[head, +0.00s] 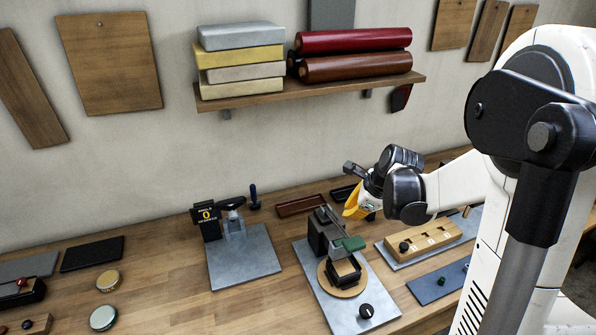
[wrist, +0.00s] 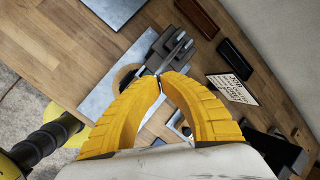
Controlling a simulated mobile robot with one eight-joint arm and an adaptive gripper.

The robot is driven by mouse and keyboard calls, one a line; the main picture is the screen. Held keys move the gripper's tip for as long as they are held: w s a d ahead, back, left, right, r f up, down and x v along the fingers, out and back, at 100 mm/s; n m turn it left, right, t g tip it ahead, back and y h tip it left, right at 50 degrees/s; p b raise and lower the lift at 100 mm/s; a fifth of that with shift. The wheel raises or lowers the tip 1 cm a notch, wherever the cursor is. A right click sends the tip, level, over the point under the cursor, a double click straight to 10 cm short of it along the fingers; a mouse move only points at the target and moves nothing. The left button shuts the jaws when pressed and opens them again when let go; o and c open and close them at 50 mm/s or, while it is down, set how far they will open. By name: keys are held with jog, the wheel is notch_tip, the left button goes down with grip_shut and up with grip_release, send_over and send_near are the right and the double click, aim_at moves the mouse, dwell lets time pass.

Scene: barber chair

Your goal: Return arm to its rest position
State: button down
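My arm reaches in from the right in the head view and is bent, not folded in.
The fixture stands on a grey plate (head: 322,300). A second plate (head: 250,262) with a black labelled post is to its left. A wooden slotted block (head: 422,238) and a blue plate (head: 437,284) are to its right. A shelf (head: 300,90) with boxes and rolls hangs above.

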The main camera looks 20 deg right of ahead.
jog(key=shift+s+a+n+b, duration=0.2)
jog(key=shift+a+n+b, duration=0.15)
jog(key=shift+b, duration=0.1)
jog(key=s+a+f+n+t+b, duration=0.1)
jog(key=s+a+f+n+b, duration=0.2)
jog(key=s+a+n+b, duration=0.4)
jog(key=s+a+f+n+h+b, duration=0.1)
jog(key=s+a+f+n+b, duration=0.1)
jog(key=s+a+n+b, duration=0.6)
jog(key=s+n+b, duration=0.1)
jog(key=s+n, duration=0.3)
jog(key=n, duration=0.5)
jog(key=shift+f+t, duration=0.4)
